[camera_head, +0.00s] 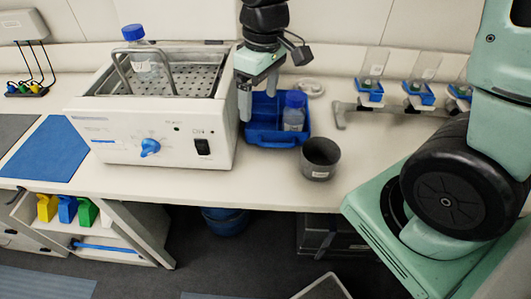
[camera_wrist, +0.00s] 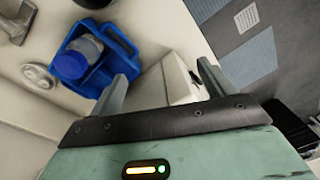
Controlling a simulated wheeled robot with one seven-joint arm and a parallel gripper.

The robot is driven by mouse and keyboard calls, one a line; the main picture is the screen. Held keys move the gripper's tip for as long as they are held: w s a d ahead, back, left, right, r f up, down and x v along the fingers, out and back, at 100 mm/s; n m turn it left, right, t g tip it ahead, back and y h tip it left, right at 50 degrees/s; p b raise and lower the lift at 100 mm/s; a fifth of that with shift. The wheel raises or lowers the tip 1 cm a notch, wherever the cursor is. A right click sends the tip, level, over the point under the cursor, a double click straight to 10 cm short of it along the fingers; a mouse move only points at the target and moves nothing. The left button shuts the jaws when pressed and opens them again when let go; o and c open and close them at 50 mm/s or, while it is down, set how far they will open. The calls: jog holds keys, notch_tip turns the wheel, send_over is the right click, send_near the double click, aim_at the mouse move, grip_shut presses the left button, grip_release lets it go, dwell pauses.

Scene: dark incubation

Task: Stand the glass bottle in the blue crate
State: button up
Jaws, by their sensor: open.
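A clear bottle with a blue cap (camera_head: 293,112) stands in the right part of the blue crate (camera_head: 262,136), looking upright. The wrist view shows the same bottle cap (camera_wrist: 70,65) inside the crate (camera_wrist: 103,76), left of the fingers. A second clear bottle with a blue cap (camera_head: 134,33) stands in the white bath at the left; I cannot tell from the pictures which is glass. My gripper (camera_head: 259,96) is open, with its fingers over the crate's left side. In the wrist view nothing is between its fingertips (camera_wrist: 163,72), and it is apart from the bottle.
The white bath (camera_head: 150,135) with metal handles stands directly left of the crate. A dark grey cup (camera_head: 320,158) stands at the crate's front right. Several small blue holders (camera_head: 370,97) line the back right. The bench front near the cup has some free room.

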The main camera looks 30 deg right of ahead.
jog(key=s+a+n, duration=0.1)
jog(key=s+a, duration=0.3)
jog(key=s, duration=0.4)
jog(key=s+a+r+n, duration=0.1)
jog(key=s+a, duration=0.4)
jog(key=s, duration=0.4)
jog(key=shift+r, duration=0.2)
notch_tip(320, 180, down, 3)
jog(key=b, duration=0.3)
jog(key=shift+w, duration=0.1)
